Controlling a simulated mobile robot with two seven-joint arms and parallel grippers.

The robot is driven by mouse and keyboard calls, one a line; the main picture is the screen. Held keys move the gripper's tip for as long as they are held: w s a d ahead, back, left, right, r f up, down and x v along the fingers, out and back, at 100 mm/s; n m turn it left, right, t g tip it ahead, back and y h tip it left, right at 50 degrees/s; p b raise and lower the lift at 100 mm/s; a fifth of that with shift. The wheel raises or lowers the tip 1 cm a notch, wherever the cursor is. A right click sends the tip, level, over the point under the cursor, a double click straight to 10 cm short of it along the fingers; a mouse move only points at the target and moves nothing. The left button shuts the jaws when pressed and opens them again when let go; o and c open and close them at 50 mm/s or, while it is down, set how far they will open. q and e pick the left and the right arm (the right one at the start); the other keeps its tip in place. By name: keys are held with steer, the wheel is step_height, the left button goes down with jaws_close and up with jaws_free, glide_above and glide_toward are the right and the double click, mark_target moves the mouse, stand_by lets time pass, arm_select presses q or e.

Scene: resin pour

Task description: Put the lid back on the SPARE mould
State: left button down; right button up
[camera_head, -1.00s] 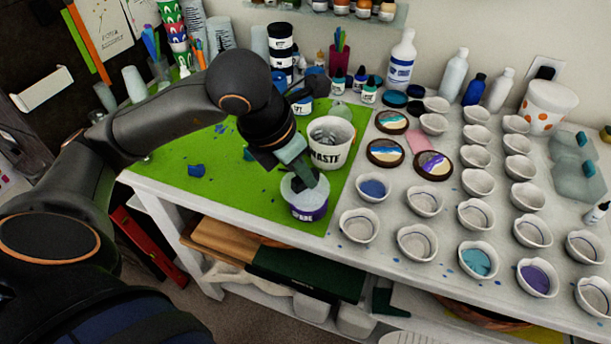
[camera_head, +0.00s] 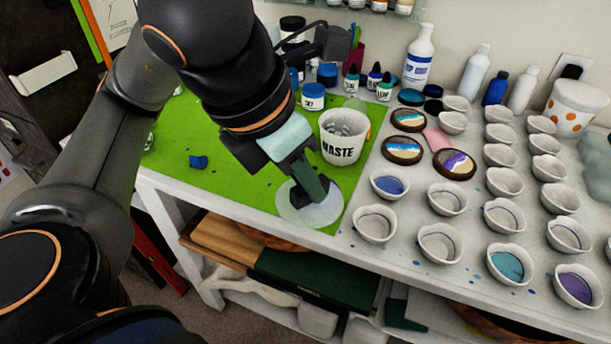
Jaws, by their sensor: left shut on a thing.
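My left gripper (camera_head: 309,197) is shut on a round, translucent whitish lid (camera_head: 292,212). It holds the lid over the front part of the green mat (camera_head: 240,196), near the table's front edge. The purple pot labelled SPARE, seen earlier at this spot, does not show now; the lid and gripper cover where it stood. I cannot tell how far the lid is above it. My right gripper is not in view.
A white WASTE cup (camera_head: 343,140) stands just behind the lid. Many white moulds (camera_head: 440,243) fill the table to the right, some with coloured resin. Painted round pieces (camera_head: 402,150) and bottles (camera_head: 417,60) stand farther back.

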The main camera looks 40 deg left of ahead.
arm_select(q)
steer(key=w+a+f+p, duration=0.2)
steer(key=w+a+f, duration=0.1)
steer(key=w, duration=0.3)
steer(key=w+a+f+p, duration=0.2)
steer(key=w+a+f, duration=0.15)
steer(key=w, duration=0.25)
steer(key=shift+t, duration=0.3)
step_height(320, 180, down, 5)
steer(key=b, duration=0.4)
steer(key=shift+s+r, duration=0.1)
steer(key=shift+f+b, duration=0.45)
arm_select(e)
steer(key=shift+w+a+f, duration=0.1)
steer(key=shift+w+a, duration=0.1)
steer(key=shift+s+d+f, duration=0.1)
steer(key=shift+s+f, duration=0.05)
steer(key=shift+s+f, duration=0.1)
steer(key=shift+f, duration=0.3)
